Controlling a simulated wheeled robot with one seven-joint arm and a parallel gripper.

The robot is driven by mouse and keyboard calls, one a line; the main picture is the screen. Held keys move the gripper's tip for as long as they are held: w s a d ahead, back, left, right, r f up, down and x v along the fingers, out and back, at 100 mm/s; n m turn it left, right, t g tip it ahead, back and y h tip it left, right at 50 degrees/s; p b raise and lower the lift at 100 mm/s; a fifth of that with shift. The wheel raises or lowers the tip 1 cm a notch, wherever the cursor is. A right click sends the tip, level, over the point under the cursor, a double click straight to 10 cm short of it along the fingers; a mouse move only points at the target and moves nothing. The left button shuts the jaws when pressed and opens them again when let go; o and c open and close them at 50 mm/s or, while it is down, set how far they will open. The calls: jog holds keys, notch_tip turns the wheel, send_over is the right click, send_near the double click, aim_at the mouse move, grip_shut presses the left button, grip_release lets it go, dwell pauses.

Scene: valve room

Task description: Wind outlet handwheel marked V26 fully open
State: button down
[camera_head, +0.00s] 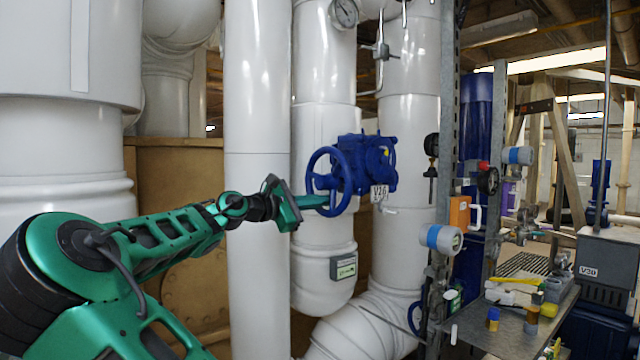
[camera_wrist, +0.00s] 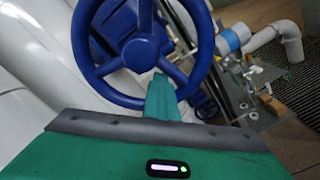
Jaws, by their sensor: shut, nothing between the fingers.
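The blue handwheel (camera_head: 311,172) stands on the left side of a blue valve body (camera_head: 375,162) on a white pipe. A white tag reading V26 (camera_head: 380,193) hangs at the valve. In the wrist view the wheel (camera_wrist: 84,45) shows its rim, spokes and hub. My gripper (camera_head: 318,201) is shut and empty at the lower part of the wheel. In the wrist view its green fingers (camera_wrist: 161,88) overlap the lower rim and point in between the spokes. I cannot tell whether they touch the rim.
Thick white pipes (camera_head: 257,200) stand close on the left and behind the valve. A metal post (camera_head: 446,80) with gauges rises to the right.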

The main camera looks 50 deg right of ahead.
aim_at(329, 214)
jog(key=shift+s, duration=0.15)
jog(key=shift+s+a, duration=0.2)
jog(key=shift+s, duration=0.55)
jog(key=shift+s+a+r, duration=0.15)
jog(key=shift+s+r, duration=0.15)
jog(key=shift+s, duration=0.45)
